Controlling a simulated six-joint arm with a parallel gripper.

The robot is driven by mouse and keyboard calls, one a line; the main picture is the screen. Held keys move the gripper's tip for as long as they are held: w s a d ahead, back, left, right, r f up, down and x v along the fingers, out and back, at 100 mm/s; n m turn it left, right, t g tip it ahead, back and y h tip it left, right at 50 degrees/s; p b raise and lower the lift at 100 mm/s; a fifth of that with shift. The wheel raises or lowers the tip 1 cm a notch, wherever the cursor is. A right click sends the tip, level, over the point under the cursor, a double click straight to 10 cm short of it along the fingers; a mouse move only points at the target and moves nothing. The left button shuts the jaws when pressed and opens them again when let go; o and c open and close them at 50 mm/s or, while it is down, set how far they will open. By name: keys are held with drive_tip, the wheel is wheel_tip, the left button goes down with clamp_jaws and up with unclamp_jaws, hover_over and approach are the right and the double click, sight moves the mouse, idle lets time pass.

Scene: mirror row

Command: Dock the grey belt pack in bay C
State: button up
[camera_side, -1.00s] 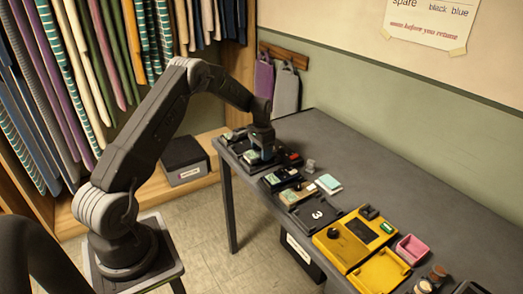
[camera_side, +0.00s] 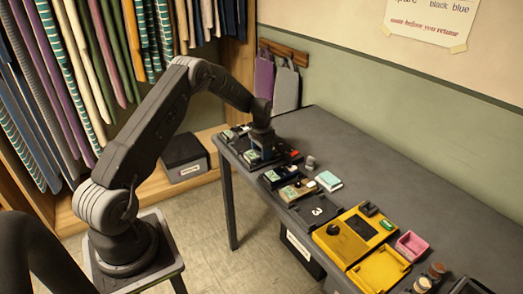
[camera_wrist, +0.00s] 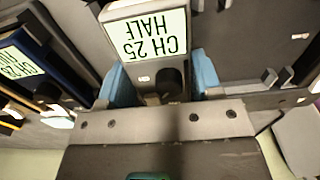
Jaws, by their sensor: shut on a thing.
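The grey belt pack (camera_wrist: 145,12) has a pale green label reading "CH 25 HALF", upside down in the wrist view. My gripper (camera_wrist: 163,82) is shut on it, with one blue finger pad on each side. In the side view my gripper (camera_side: 261,155) points down low over the dark docks at the far left end of the table. The pack is mostly hidden by the gripper there. No bay letter is readable, so I cannot tell which bay lies under the pack or whether it is seated.
A dark blue pack (camera_wrist: 22,58) with a pale green label is close on the left in the wrist view. In the side view, a tan pack (camera_side: 294,191), a pale green-topped pack (camera_side: 329,181), a yellow case (camera_side: 352,240) and a pink box (camera_side: 411,246) line the table. The table's back is clear.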

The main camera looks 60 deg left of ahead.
drive_tip(key=shift+f, duration=0.15)
drive_tip(key=o, duration=1.1)
wheel_tip(320, 180, up, 14)
drive_tip(key=shift+f, duration=0.1)
